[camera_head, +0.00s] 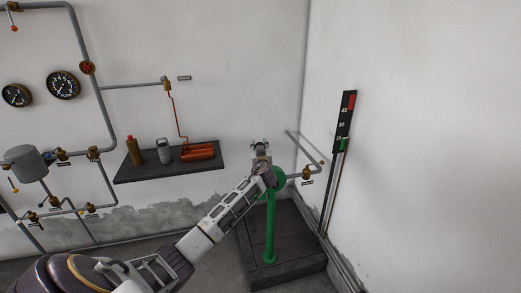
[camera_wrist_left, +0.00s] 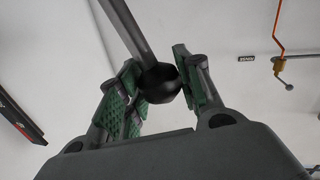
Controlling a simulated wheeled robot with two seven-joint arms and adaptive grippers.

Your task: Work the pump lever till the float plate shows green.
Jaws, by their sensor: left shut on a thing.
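The green pump (camera_head: 270,222) stands on a dark plinth in the corner. My left gripper (camera_head: 261,150) is at the pump's top, covering much of the lever in the head view. In the left wrist view, the pump lever (camera_wrist_left: 128,30) is a grey rod ending in a black ball knob (camera_wrist_left: 159,84). The left gripper's green-padded fingers (camera_wrist_left: 160,78) are shut around that knob. A black scale board (camera_head: 343,123) on the right wall reads 45, 30 and 15, with a red patch at its top and green near the 15. My right gripper is not in view.
The plinth (camera_head: 308,262) has a raised edge.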

